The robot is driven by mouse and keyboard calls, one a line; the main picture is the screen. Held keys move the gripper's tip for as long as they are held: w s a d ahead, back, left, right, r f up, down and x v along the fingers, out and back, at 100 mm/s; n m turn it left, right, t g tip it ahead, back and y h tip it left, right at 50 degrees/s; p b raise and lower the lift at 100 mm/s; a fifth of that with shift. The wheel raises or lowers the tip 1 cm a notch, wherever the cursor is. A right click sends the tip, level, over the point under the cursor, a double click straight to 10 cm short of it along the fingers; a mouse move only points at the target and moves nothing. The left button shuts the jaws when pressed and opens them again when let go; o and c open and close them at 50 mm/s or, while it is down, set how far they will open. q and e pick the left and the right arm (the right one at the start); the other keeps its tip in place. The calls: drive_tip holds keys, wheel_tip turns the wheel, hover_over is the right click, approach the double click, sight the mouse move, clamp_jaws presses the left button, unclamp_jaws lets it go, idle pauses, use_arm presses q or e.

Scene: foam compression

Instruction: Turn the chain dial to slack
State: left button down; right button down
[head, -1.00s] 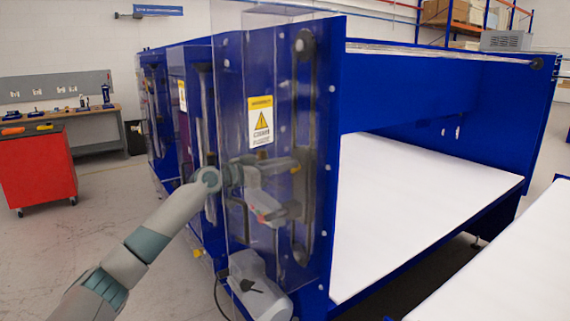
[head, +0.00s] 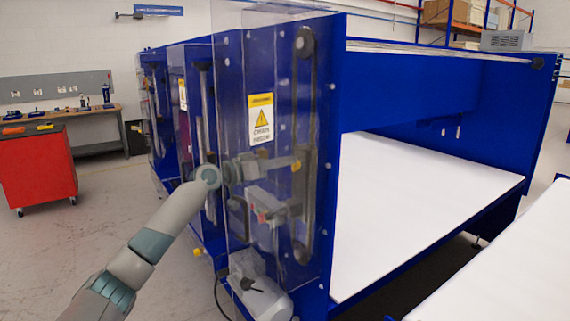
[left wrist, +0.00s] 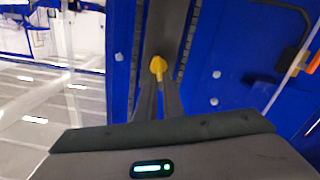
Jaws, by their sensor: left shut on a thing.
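The chain dial shows as a small yellow knob (head: 296,165) beside the black chain run on the blue machine's end, behind the clear guard. In the left wrist view the yellow knob (left wrist: 158,66) sits between my fingertips, in front of a dark strip flanked by chain. My left gripper (head: 291,164) reaches in from the left and is shut on the knob. Its two dark fingers (left wrist: 160,92) also show in the left wrist view. The fingers partly hide the knob, and I cannot read any dial marking. My right gripper is not in view.
A clear guard panel (head: 228,110) with a yellow warning label (head: 261,119) stands around the chain run. A grey bracket (head: 268,204) lies just below my gripper, and a grey motor (head: 262,295) is lower down. A white bed (head: 420,205) extends right. Floor at left is open.

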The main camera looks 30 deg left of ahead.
use_arm(q)
drive_tip(key=shift+w+a+f+n+p, duration=0.15)
drive_tip(key=shift+n+p, duration=0.1)
drive_tip(key=shift+n, duration=1.15)
drive_tip(key=shift+a+f+n+p, duration=0.1)
drive_tip(key=shift+a+n+p, duration=0.1)
drive_tip(key=shift+n, duration=1.2)
drive_tip(key=shift+w+a+f+n+p, duration=0.15)
drive_tip(key=shift+n+p, duration=0.1)
drive_tip(key=shift+n, duration=1.15)
drive_tip(key=shift+s, duration=0.1)
drive_tip(key=c, duration=1.9)
unclamp_jaws()
